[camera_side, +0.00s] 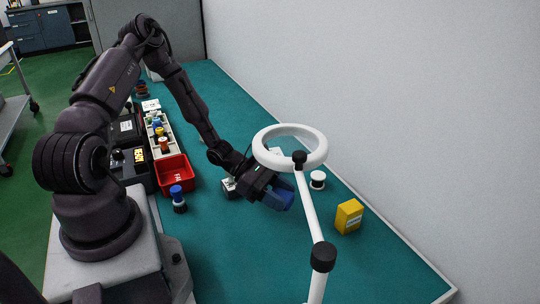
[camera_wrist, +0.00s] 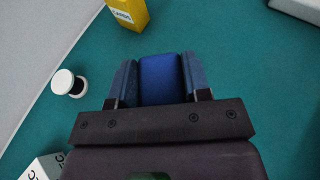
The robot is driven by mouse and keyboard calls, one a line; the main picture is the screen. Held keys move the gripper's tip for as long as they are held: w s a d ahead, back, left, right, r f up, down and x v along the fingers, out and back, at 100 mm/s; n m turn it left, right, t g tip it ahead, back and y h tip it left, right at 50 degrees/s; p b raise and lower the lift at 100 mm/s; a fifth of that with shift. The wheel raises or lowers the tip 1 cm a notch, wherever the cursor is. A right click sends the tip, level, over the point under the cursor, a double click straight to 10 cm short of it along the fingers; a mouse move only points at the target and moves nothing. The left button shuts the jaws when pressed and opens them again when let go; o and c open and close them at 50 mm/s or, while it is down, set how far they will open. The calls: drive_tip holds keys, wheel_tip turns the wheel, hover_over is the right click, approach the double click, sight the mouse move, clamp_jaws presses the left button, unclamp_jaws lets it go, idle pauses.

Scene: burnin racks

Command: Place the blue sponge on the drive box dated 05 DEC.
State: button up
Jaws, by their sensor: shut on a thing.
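My gripper (camera_side: 276,194) is shut on the blue sponge (camera_wrist: 160,80), which sits between its two blue-grey fingers in the wrist view. In the side view it hangs above the green bench, beyond the red bin, and sponge and fingers are hard to tell apart. A box with a dark body and pale top (camera_side: 229,187) stands just left of my gripper, partly hidden by it. A white surface with partial dark lettering (camera_wrist: 42,168) shows at the lower left of the wrist view. I cannot read a 05 DEC date in either view.
A yellow carton (camera_side: 348,216) and a white spool (camera_side: 317,180) stand right of my gripper. A white ring lamp (camera_side: 290,147) on a stand rises in front. A red bin (camera_side: 173,174) and a blue-topped bottle (camera_side: 178,199) are at left. The near bench is clear.

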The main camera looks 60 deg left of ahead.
drive_tip(key=s+a+r+n+t+y, duration=0.2)
drive_tip(key=a+r+n+t+y, duration=0.1)
drive_tip(key=a+r+n+y, duration=0.3)
drive_tip(key=s+a+r+n+t+y, duration=0.35)
drive_tip(key=a+r+y, duration=0.2)
drive_tip(key=a, duration=0.25)
drive_tip(key=shift+n+g+h, duration=0.35)
drive_tip(key=shift+n+g, duration=0.1)
drive_tip(key=shift+n, duration=0.1)
drive_tip(key=w+a+f, duration=0.2)
drive_tip(key=w, duration=0.2)
drive_tip(key=w+a+f, duration=0.2)
drive_tip(key=w+f, duration=0.1)
drive_tip(key=w, duration=0.1)
drive_tip(key=w+a+f, duration=0.2)
drive_tip(key=w+f, duration=0.1)
drive_tip(key=w, duration=0.1)
drive_tip(key=shift+a+f, duration=0.2)
drive_tip(key=shift+a, duration=0.05)
drive_tip(key=shift+w+a+f, duration=0.2)
drive_tip(key=shift+w+f, duration=0.15)
drive_tip(key=shift+f, duration=1.7)
drive_tip(key=shift+f, duration=0.1)
drive_tip(key=o, duration=0.9)
